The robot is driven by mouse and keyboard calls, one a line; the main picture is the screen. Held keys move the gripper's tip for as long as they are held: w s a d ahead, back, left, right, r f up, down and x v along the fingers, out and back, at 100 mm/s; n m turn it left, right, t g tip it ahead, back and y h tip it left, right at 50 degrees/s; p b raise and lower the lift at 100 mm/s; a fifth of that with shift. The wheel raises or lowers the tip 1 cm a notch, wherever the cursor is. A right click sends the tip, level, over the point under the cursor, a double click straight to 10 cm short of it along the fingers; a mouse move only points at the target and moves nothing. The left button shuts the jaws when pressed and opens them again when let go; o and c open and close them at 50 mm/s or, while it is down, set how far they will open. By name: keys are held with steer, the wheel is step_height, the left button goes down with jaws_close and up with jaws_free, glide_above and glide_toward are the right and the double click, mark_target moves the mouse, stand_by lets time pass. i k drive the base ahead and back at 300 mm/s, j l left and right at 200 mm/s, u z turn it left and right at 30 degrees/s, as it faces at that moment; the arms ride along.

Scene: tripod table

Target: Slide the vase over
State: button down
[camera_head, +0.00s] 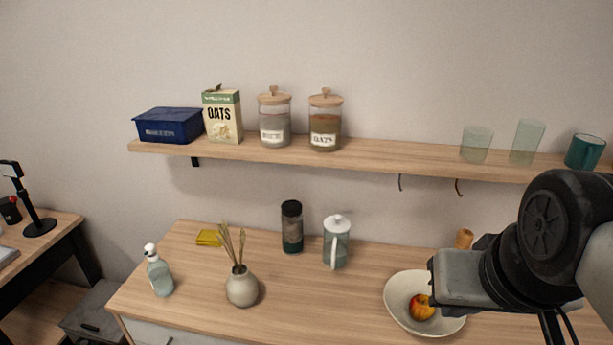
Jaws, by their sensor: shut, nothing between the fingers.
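The vase (242,287) is a small, round, pale grey pot with dried stems standing up out of it. It is upright on the wooden counter (190,262), left of the middle and near the front. My gripper (434,284) is at the right, at the end of my dark and grey arm, in front of the bowl's right part. It is shut and empty, well to the right of the vase and apart from it. Its fingertips are hard to make out.
A dark-lidded jar (292,228) and a white-lidded jug (336,243) stand behind right. A bowl (397,306) holds fruit. Counter between vase and bowl is clear.

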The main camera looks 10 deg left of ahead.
mark_target(243, 286)
steer(key=i+j, duration=0.1)
steer(key=j, duration=0.75)
steer(key=i+j, duration=0.1)
steer(key=j, duration=0.7)
steer(key=i+j, duration=0.1)
steer(key=j, duration=0.75)
